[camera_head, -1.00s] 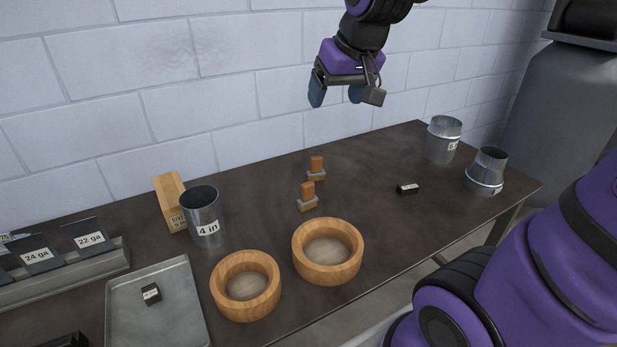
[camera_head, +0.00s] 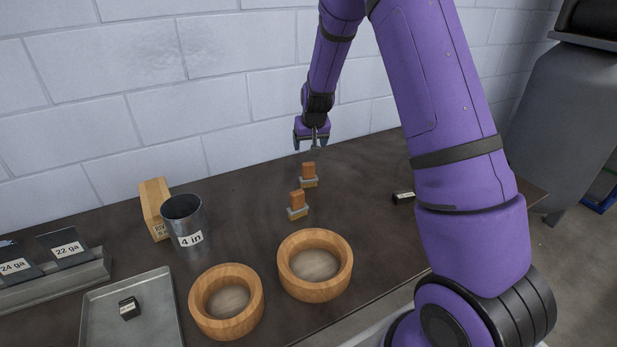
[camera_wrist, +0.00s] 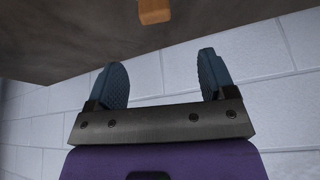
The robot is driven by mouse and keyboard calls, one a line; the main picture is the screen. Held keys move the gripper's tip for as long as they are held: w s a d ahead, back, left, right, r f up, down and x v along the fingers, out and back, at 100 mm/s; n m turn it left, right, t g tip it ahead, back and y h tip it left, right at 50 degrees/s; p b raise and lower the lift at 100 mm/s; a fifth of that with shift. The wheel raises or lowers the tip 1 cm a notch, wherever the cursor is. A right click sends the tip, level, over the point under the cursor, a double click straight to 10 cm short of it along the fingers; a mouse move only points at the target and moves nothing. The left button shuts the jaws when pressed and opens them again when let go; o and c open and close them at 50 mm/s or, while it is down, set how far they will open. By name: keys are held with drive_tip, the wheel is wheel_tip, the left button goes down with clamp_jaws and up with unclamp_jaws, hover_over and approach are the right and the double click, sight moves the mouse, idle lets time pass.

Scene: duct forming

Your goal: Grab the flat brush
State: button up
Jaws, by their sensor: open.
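Two small brushes with orange-brown handles and pale bristle ends stand on the dark table. The farther brush (camera_head: 308,174) is near the wall side, and the nearer brush (camera_head: 298,205) is a little in front of it. I cannot tell which one is the flat brush. My gripper (camera_head: 312,146) is open and empty, just above and behind the farther brush, apart from it. In the wrist view the two blue fingertips (camera_wrist: 163,80) are spread, and an orange-brown handle (camera_wrist: 154,11) shows at the top edge beyond them.
A metal cylinder (camera_head: 185,222) marked 4 in, a wooden block (camera_head: 154,208) and a metal tray (camera_head: 133,312) are at left. A small black block (camera_head: 403,197) lies right, beside my arm. The wall is close behind.

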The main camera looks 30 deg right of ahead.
sight(308, 163)
drive_tip(key=x, duration=0.7)
drive_tip(key=shift+d+f, duration=0.15)
drive_tip(key=shift+d, duration=0.05)
drive_tip(key=shift+s+x, duration=0.15)
drive_tip(key=shift+x, duration=1.2)
drive_tip(key=shift+s+x, duration=0.2)
drive_tip(key=shift+x, duration=1.2)
drive_tip(key=shift+f, duration=0.15)
drive_tip(key=c, duration=1)
